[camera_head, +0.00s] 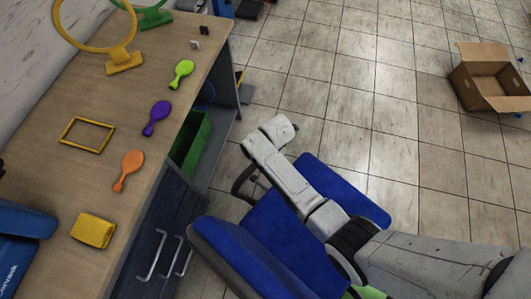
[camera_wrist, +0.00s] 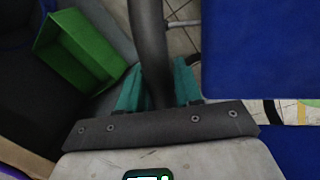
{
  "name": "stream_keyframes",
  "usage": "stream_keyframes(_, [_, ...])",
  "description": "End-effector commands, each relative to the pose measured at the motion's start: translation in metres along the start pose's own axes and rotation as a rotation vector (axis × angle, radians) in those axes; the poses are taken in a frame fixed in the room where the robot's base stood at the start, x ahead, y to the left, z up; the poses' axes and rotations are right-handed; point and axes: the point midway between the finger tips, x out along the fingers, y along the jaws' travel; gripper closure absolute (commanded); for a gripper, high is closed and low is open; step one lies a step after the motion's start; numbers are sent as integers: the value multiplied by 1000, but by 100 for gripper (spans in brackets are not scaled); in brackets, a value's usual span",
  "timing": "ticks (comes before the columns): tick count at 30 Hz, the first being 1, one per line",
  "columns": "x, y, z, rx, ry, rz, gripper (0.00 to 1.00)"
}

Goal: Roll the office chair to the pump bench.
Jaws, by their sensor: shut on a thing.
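The office chair (camera_head: 278,228) has blue padding and a dark armrest (camera_head: 243,184). It stands at the right side of a wooden-topped bench (camera_head: 75,150), close to its front. My arm reaches over the chair from the lower right. In the wrist view, my gripper (camera_wrist: 157,90) has teal fingertips and is shut on a dark bar, the chair's armrest (camera_wrist: 148,35). Blue padding (camera_wrist: 262,45) lies to the right of the fingers. In the head view the fingertips are hidden under my wrist, and the arm covers part of the chair.
An open cardboard box (camera_head: 490,80) stands far right. Tiled floor between is clear.

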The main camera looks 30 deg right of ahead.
Motion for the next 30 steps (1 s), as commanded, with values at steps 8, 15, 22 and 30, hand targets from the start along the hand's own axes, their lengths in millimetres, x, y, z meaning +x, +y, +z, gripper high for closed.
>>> stream_keyframes(8, [0,0,0,0,0,0,100])
stream_keyframes(15, [0,0,0,0,0,0,100])
stream_keyframes(22, [0,0,0,0,0,0,100])
stream_keyframes(30, [0,0,0,0,0,0,100])
